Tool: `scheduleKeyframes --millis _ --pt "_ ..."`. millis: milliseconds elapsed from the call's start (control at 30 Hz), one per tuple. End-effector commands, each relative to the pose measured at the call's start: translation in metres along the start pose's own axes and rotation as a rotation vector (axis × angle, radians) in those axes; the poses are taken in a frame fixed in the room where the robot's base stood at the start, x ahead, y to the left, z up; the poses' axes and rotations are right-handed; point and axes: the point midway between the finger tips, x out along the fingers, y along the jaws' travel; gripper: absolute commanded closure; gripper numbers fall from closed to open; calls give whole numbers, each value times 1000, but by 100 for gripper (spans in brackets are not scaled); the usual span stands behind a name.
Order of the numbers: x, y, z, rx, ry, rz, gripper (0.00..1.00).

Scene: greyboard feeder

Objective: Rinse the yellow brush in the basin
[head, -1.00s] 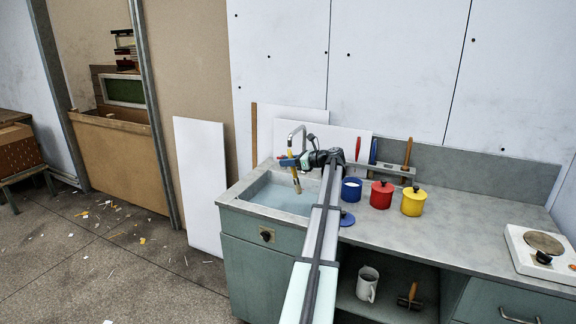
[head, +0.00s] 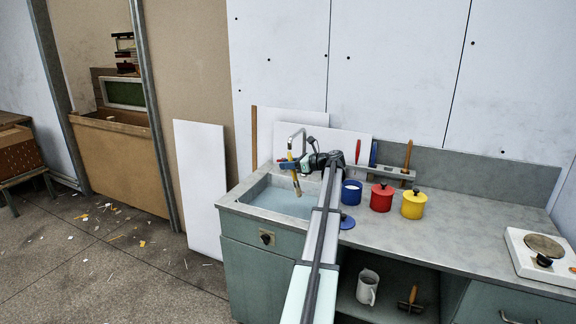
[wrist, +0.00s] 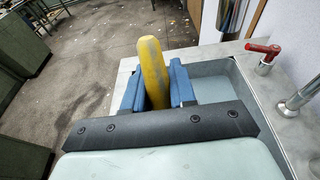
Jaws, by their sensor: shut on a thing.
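My gripper (head: 288,166) is over the basin (head: 231,196) at the left of the counter. Its blue fingers are shut on the yellow brush (wrist: 154,70), whose worn yellow handle stands up between them in the wrist view. In the head view the brush (head: 294,178) hangs steeply down toward the water (head: 284,200). Its lower end is small there, and I cannot tell if it touches the water. The basin's rim (wrist: 228,50) also shows in the wrist view.
A metal tap (head: 299,133) arches behind the gripper; its red handle (wrist: 262,49) is close at right in the wrist view. Blue (head: 351,192), red (head: 381,198) and yellow (head: 413,204) pots stand right of my arm. A hotplate (head: 540,254) is at far right.

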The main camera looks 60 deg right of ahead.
Motion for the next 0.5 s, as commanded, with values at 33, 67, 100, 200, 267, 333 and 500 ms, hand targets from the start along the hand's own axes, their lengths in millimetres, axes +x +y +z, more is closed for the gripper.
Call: scheduleKeyframes --millis 33,67,100,200,267,333,500 --pt "0 0 0 0 0 0 100" --pt "0 0 0 0 0 0 100" --pt "0 0 1 0 0 0 100" --pt "-1 0 4 -1 0 0 100" --pt "-2 0 7 -1 0 0 100" --pt "-3 0 12 -1 0 0 100" --pt "-6 0 25 0 0 0 100"
